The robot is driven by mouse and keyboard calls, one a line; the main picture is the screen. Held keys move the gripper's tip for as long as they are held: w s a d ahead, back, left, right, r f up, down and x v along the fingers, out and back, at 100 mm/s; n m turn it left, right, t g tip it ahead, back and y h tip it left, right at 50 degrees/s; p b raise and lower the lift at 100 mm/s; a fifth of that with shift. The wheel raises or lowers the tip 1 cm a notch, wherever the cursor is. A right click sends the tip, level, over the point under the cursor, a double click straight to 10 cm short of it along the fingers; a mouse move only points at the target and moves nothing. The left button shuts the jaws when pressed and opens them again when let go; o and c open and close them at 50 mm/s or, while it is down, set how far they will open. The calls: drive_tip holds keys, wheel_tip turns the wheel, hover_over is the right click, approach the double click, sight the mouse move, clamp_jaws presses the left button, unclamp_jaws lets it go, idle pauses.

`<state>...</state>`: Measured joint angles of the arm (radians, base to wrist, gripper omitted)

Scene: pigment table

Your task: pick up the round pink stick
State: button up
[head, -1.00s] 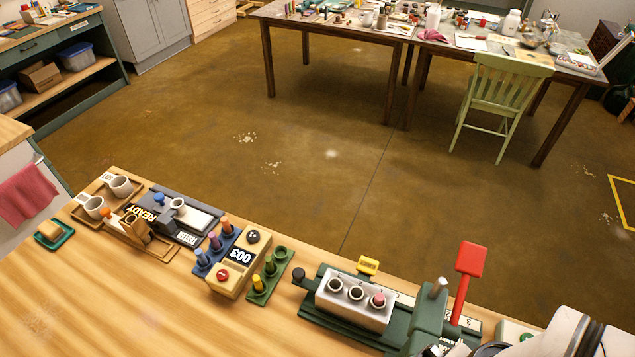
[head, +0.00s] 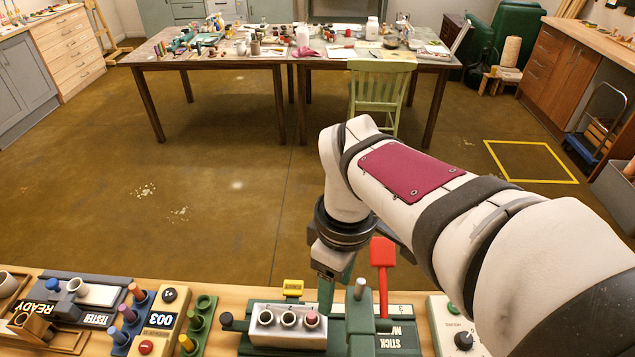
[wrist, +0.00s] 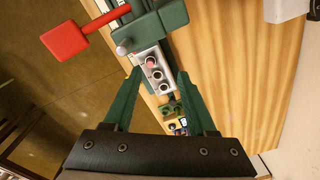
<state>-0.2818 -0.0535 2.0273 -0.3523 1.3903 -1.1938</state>
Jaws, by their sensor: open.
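The round pink stick (head: 311,318) stands in the right-hand hole of a white block (head: 263,332) with three round holes; only its top shows. The other two holes look dark. The block sits on a green stick-making machine (head: 375,333). In the wrist view the pink stick (wrist: 151,63) is in the hole nearest the red lever, and the white block (wrist: 146,54) lies beyond and between the fingertips. My gripper (head: 327,290) is above and behind the block's right end, apart from the stick. In the wrist view my gripper (wrist: 160,73) is open and empty.
A red lever (head: 383,258) and a metal post (head: 360,287) rise just right of the gripper. A yellow tag (head: 293,287) is behind the block. A blue rack (head: 120,347), a 003 counter box (head: 163,332) and a green rack (head: 204,311) stand left.

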drive_tip(key=w+a+n, duration=0.3)
drive_tip(key=w+n, duration=0.1)
drive_tip(key=n, duration=0.2)
approach(312, 315)
drive_tip(key=f, duration=0.8)
drive_tip(key=shift+s+a+f, duration=0.1)
drive_tip(key=shift+a+f, duration=0.1)
drive_tip(key=shift+f, duration=0.1)
clamp_jaws()
